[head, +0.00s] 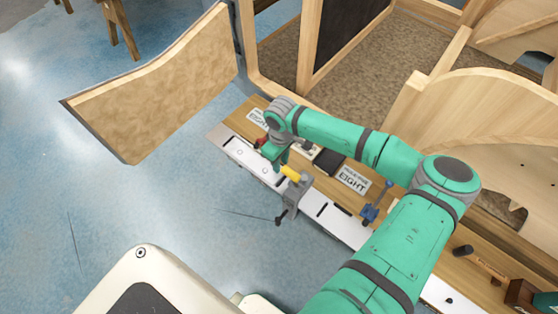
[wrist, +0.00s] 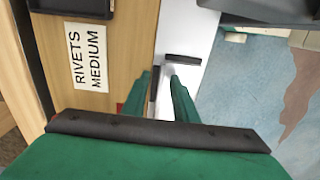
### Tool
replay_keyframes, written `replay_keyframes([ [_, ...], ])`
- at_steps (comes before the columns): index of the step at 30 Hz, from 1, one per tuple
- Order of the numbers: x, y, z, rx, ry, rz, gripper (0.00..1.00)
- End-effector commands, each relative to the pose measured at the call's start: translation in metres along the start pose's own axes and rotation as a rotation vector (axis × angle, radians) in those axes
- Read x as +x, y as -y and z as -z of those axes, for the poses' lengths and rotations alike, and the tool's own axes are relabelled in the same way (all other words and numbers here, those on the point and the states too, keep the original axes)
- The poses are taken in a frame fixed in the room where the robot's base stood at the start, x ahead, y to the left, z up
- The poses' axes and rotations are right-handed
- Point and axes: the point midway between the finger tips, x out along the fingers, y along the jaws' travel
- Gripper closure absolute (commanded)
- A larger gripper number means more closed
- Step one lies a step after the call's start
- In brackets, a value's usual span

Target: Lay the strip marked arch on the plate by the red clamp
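A long white plate (head: 345,231) runs along the front edge of the wooden bench, with dark strips on it, one (head: 322,210) near its middle. The white surface also shows in the wrist view (wrist: 201,30) with a short black strip (wrist: 183,58) on it. No marking reading arch is legible. A red part (head: 262,142), probably the red clamp, shows beside my gripper (head: 279,165), mostly hidden by it. In the wrist view my gripper (wrist: 165,80) has its fingers apart above the white plate. A dark strip (wrist: 154,84) lies beside the left finger; I see none clasped.
A label reading RIVETS MEDIUM (wrist: 88,58) lies on the wood. Blue floor (head: 170,215) in front is clear.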

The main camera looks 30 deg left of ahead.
Motion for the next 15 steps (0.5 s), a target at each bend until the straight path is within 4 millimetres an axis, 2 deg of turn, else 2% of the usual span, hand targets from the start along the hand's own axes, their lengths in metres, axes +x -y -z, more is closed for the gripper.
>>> replay_keyframes([
  [4, -0.002, 0.002, 0.002, -0.004, 0.001, 0.000, 0.74],
  [7, -0.011, 0.002, 0.003, -0.006, 0.001, 0.000, 0.74],
  [15, -0.059, 0.001, 0.003, -0.006, -0.001, -0.002, 0.74],
])
